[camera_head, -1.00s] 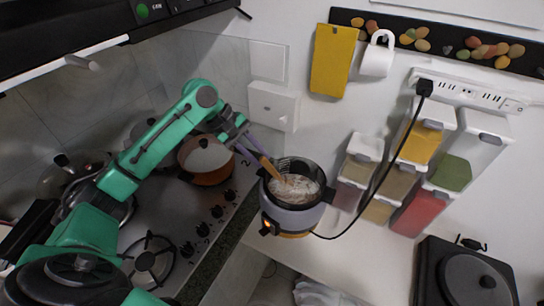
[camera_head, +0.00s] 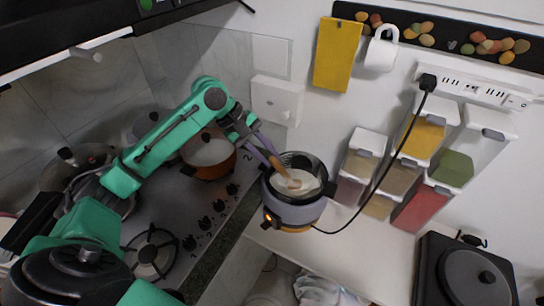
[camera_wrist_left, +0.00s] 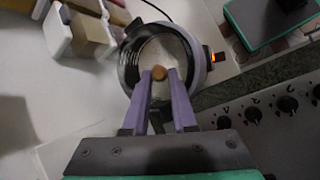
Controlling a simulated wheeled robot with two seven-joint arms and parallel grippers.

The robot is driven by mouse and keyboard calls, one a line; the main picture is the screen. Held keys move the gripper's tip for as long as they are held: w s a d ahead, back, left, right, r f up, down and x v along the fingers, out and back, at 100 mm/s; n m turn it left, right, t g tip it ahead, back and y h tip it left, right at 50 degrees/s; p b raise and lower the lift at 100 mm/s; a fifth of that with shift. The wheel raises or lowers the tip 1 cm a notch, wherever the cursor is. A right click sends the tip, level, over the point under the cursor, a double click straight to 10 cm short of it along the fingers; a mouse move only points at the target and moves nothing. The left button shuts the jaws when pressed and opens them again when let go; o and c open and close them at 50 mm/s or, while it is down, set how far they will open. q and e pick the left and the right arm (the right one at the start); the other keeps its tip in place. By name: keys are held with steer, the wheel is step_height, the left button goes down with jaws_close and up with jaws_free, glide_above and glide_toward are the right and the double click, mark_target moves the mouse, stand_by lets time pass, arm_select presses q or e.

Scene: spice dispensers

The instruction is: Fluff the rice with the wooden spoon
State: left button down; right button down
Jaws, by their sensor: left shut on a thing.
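My left gripper (camera_head: 267,150) is shut on the wooden spoon (camera_head: 279,168), whose lower end reaches down into the rice. In the left wrist view, the purple fingers (camera_wrist_left: 159,76) point into the round pot (camera_wrist_left: 197,62), with the spoon's end (camera_wrist_left: 159,73) between their tips. The spoon's lower part is partly hidden. My right gripper is not in view.
The stove (camera_head: 185,225) with an orange-brown pot (camera_head: 209,155) lies to the left. Clear spice dispensers (camera_head: 400,170) hang on the right wall. A black cord (camera_head: 385,165) runs from the cooker to the power strip (camera_head: 480,88). A black hot plate (camera_head: 465,275) stands at lower right.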

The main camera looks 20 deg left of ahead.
arm_select(q)
steer(key=shift+w+d, duration=0.1)
steer(key=s+a+r, duration=0.1)
steer(key=s+r, duration=0.1)
steer(key=r, duration=0.4)
steer(key=s+a+r, duration=0.2)
steer(key=s+r, duration=0.1)
steer(key=r, duration=0.3)
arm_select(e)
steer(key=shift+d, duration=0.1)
arm_select(q)
steer(key=shift+w, duration=0.1)
steer(key=shift+w+a+r, duration=0.1)
steer(key=shift+w+r, duration=0.15)
steer(key=shift+r, duration=0.55)
steer(key=shift+w+r, duration=0.25)
steer(key=shift+r, duration=0.6)
steer(key=shift+w+a+r, duration=0.1)
steer(key=shift+w+r, duration=0.15)
steer(key=shift+r, duration=0.55)
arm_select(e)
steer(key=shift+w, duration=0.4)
arm_select(q)
steer(key=shift+f, duration=0.1)
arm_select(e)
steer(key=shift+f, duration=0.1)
